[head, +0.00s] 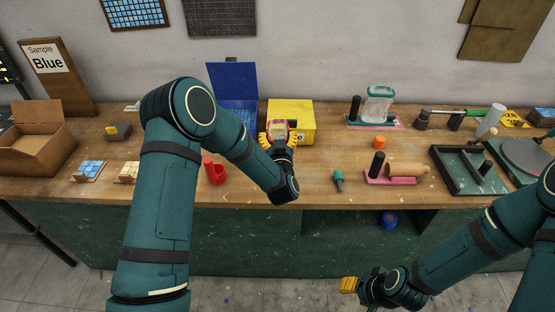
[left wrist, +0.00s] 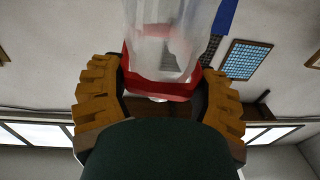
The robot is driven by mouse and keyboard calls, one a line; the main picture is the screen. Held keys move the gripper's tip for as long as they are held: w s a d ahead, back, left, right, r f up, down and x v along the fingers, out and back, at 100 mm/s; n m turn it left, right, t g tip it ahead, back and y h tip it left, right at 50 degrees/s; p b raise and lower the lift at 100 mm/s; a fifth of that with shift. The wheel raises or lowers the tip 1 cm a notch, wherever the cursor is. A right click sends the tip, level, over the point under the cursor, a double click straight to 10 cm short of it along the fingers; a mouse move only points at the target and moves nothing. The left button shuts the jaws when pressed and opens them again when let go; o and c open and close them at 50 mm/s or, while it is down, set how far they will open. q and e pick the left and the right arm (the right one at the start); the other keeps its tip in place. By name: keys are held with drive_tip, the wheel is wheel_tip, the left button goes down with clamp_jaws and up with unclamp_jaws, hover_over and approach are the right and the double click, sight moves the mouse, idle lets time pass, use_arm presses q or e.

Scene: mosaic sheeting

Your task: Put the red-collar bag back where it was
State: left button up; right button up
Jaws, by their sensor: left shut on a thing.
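The red-collar bag (head: 279,127) is held by my left gripper (head: 278,137), above the bench in front of the yellow box. In the left wrist view the translucent bag (left wrist: 170,40) rises from its red collar (left wrist: 160,88), between the yellow fingers of my left gripper (left wrist: 160,100). The gripper is shut on the collar. Part of the bag is hidden by the fingers in the head view. My right gripper (head: 349,285) hangs low in front of the bench, away from the objects; its opening is too small to judge.
A teal-collar bag (head: 379,104) stands on a pink tray at the back. A yellow box (head: 304,110) and an open blue box (head: 231,76) stand behind my left gripper. A red holder (head: 216,174), green-topped tool (head: 338,180) and orange ring (head: 380,142) are nearby. Bare wood (head: 325,150) lies right of the gripper.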

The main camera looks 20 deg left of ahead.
use_arm(q)
wheel_tip(320, 180, down, 7)
drive_tip(key=shift+r, duration=0.2)
idle(0.3)
drive_tip(key=o, duration=0.9)
drive_tip(key=shift+f, duration=0.2)
drive_tip(key=o, duration=0.5)
drive_tip(key=shift+c, duration=0.2)
drive_tip(key=shift+r, duration=0.1)
